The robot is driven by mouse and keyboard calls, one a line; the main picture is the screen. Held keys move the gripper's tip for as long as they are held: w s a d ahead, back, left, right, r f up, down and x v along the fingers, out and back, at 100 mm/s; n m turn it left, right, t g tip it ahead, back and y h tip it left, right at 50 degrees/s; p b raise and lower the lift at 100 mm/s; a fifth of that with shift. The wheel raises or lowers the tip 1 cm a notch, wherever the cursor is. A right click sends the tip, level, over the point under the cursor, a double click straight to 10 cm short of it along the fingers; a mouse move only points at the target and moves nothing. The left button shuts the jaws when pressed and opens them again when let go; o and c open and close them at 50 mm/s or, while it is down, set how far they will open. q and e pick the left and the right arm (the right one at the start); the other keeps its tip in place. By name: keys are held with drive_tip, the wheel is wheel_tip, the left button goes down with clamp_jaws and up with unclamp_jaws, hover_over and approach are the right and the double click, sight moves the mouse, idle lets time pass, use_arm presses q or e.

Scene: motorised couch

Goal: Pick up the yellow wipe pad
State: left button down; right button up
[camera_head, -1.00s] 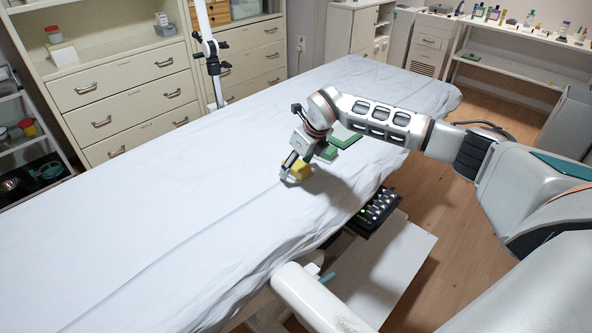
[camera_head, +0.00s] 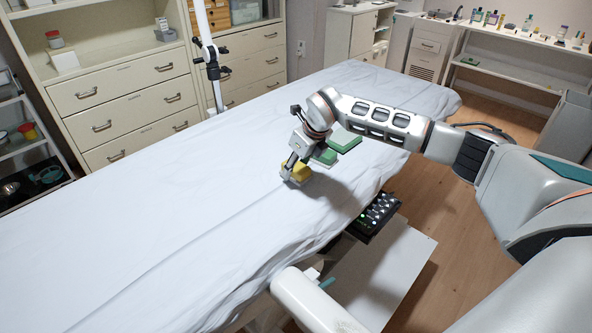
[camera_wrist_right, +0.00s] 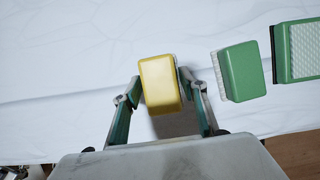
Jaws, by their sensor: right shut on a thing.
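The yellow wipe pad (camera_head: 297,172) is on the white-sheeted couch, at my right gripper's fingertips. In the right wrist view the yellow wipe pad (camera_wrist_right: 160,84) is a rounded block with a pale edge along its right side. My right gripper (camera_head: 292,170) points down at it. In the wrist view the gripper's two fingers (camera_wrist_right: 158,92) stand on either side of the pad and are shut on it. I cannot tell whether the pad is lifted off the sheet. My left gripper is not in view.
A green pad (camera_wrist_right: 241,71) lies close to the right of the yellow one, and a larger green block (camera_wrist_right: 300,50) lies beyond it. The white couch (camera_head: 160,220) is otherwise clear. A black control box (camera_head: 377,213) is at its near edge. A white stand (camera_head: 209,60) rises behind.

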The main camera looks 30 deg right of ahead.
wheel_tip(320, 180, up, 19)
drive_tip(key=p, duration=0.1)
idle(0.3)
drive_tip(key=shift+o, duration=0.6)
drive_tip(key=shift+f, duration=0.15)
